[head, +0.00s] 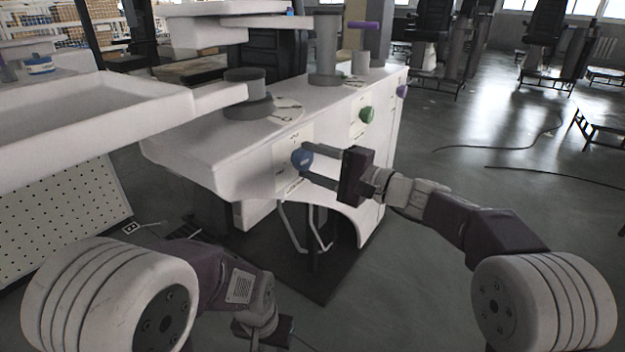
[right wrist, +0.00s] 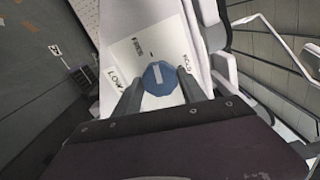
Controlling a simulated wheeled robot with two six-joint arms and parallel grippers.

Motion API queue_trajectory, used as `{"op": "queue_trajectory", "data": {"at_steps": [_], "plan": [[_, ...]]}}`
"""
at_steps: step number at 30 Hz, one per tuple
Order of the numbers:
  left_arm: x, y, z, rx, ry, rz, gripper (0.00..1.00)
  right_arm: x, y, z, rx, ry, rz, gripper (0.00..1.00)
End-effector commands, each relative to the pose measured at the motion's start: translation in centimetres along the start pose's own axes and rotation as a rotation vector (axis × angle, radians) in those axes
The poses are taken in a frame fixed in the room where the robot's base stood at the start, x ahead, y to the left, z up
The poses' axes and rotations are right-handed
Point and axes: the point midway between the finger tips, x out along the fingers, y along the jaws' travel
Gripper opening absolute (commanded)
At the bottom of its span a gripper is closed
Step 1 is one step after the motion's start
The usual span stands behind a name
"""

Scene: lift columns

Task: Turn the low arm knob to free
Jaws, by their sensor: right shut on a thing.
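The low arm knob, a blue dial (head: 302,158), sits on a pale label plate on the near end of the white cabinet. In the right wrist view the knob (right wrist: 160,78) has a white bar running roughly up the picture, between the small word at upper left, which looks like FREE, and HOLD at right. LOW stands to its left. My right gripper (head: 307,166) is shut on the knob, one finger at each side. My left gripper (head: 262,332) is low at the bottom of the head view; its fingers cannot be made out.
The white cabinet (head: 215,150) also carries a green knob (head: 367,115) and a purple knob (head: 402,90) farther right. A white tray-like arm (head: 95,100) juts in at left. Bent grey bars (head: 290,228) hang below the cabinet. Floor at right is open, with cables.

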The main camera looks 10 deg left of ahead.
Motion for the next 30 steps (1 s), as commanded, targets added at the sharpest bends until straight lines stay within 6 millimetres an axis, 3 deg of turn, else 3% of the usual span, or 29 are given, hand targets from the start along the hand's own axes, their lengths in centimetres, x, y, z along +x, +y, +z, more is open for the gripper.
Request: {"op": "queue_trajectory", "data": {"at_steps": [1,9,28,29,30], "plan": [[1.2,0.0,0.1,0.000,0.000,0.000,0.38,0.0,0.7,-0.1,-0.028,0.000,0.001,0.08],[2.9,-0.1,0.3,0.000,0.000,0.000,0.38,0.0,0.4,0.0,-0.137,-0.001,0.002,0.08],[3.3,-0.1,0.3,0.000,0.000,0.000,0.38,0.0,0.1,0.0,-0.179,-0.002,0.003,0.08],[3.3,-0.1,0.3,0.000,0.000,0.000,0.38,0.0,0.1,0.0,-0.179,-0.002,0.003,0.54],[3.3,-0.1,0.3,0.000,0.000,0.000,0.38,0.0,0.1,0.0,-0.178,-0.002,0.003,0.65]]}}
